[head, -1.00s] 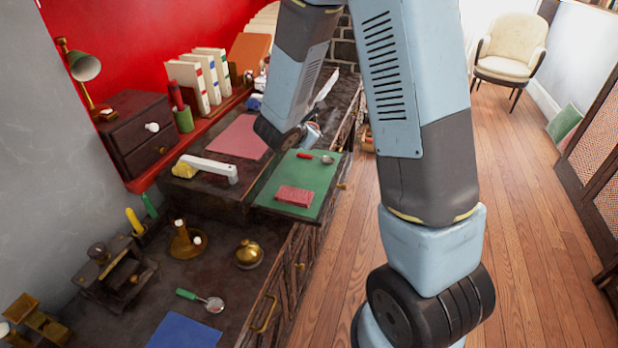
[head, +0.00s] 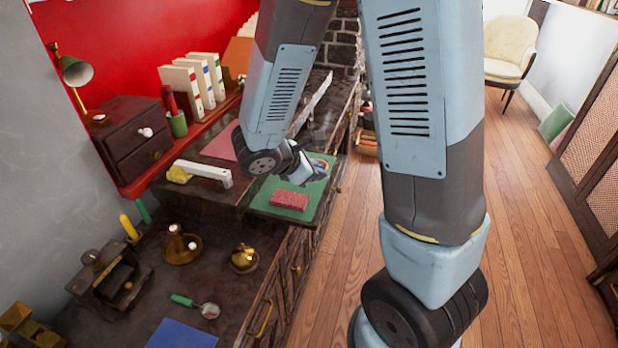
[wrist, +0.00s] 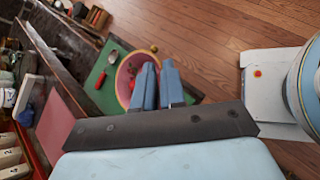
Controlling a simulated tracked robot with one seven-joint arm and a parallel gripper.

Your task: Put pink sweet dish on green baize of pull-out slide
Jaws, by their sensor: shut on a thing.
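The pink sweet dish (wrist: 126,72), round with a pale rim, shows in the wrist view beside my gripper (wrist: 158,68). The gripper's blue fingers are shut on its near side and hide part of it. In the head view my gripper (head: 305,172) is over the far part of the green baize (head: 316,205) on the pull-out slide; the dish there is mostly hidden. The baize also shows around the dish in the wrist view (wrist: 95,88). I cannot tell whether the dish touches the baize or hangs just above it.
A red block (head: 290,200) lies on the near part of the baize. A red-handled spoon (wrist: 104,72) lies close beside the dish. A white-handled object (head: 205,172) and a pink sheet (head: 222,147) are left of the slide. Open floor lies to the right.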

